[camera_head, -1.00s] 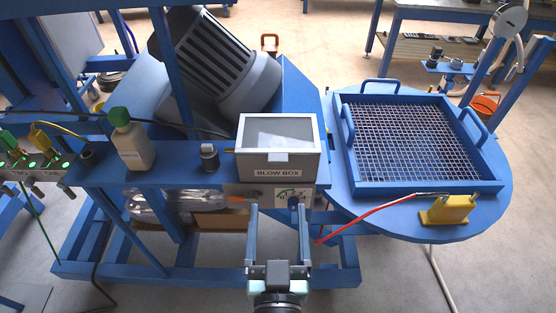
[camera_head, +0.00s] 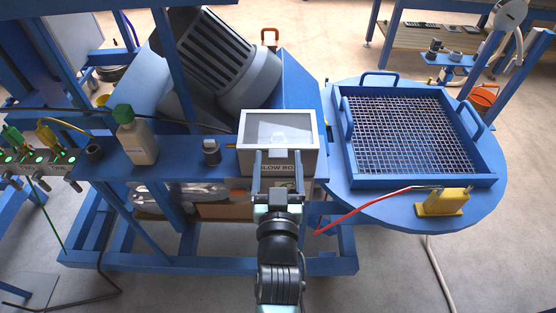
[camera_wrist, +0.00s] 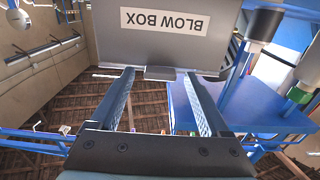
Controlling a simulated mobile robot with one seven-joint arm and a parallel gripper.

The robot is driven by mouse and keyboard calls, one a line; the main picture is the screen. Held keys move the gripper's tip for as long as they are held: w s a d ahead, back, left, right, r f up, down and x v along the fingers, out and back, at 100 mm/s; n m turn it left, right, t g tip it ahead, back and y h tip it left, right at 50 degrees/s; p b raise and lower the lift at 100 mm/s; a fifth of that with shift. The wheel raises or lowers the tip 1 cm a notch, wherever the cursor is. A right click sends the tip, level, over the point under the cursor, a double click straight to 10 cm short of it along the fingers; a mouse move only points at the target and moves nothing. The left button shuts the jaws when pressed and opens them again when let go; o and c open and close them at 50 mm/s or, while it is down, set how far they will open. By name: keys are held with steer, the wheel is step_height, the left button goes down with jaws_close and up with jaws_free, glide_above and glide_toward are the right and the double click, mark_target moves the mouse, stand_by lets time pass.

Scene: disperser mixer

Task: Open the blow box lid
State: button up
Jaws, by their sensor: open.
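The blow box (camera_head: 309,164) is a grey box on the blue bench. Its lid (camera_head: 280,129) has a light frame around a clear pane and lies shut. A small tab sticks out at the middle of the lid's front edge; this tab (camera_wrist: 160,73) also shows in the wrist view, below the upside-down BLOW BOX label. My gripper (camera_head: 278,153) is open and empty at the front of the box. Its two fingers reach toward the front edge, one on each side of the tab. Whether they touch it I cannot tell. My fingers partly hide the label in the head view.
A white bottle with a green cap (camera_head: 136,138) and a small dark cylinder (camera_head: 211,152) stand left of the box. A blue mesh tray (camera_head: 415,135) is on the round table at right, with a yellow block (camera_head: 443,203) and red hose (camera_head: 365,210) in front.

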jaws_close()
stand_by(1.4)
